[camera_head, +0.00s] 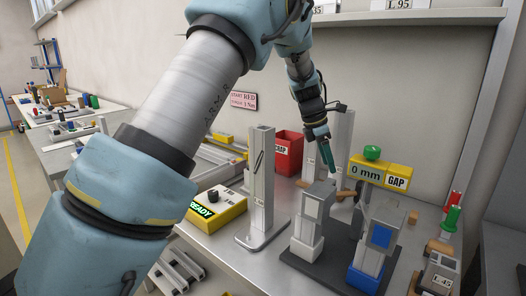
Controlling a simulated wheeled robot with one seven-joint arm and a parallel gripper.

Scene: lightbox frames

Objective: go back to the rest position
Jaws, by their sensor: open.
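My arm reaches from the lower left across the top of the view and bends down toward the bench. My gripper (327,158) points down above the back middle of the workbench (222,250). It is small in the view; its fingers are open and I see nothing held between them. It hangs in front of a tall grey post and above the grey block fixture (318,205). Whether it touches anything below cannot be told from this angle.
A grey post on a flat base (262,190) stands left of the gripper. A red bin (288,150) is behind it. A yellow READY box (218,208) is at left. A yellow "0 mm GAP" sign (380,174) and a blue-based fixture (375,245) stand at right. A shelf runs above.

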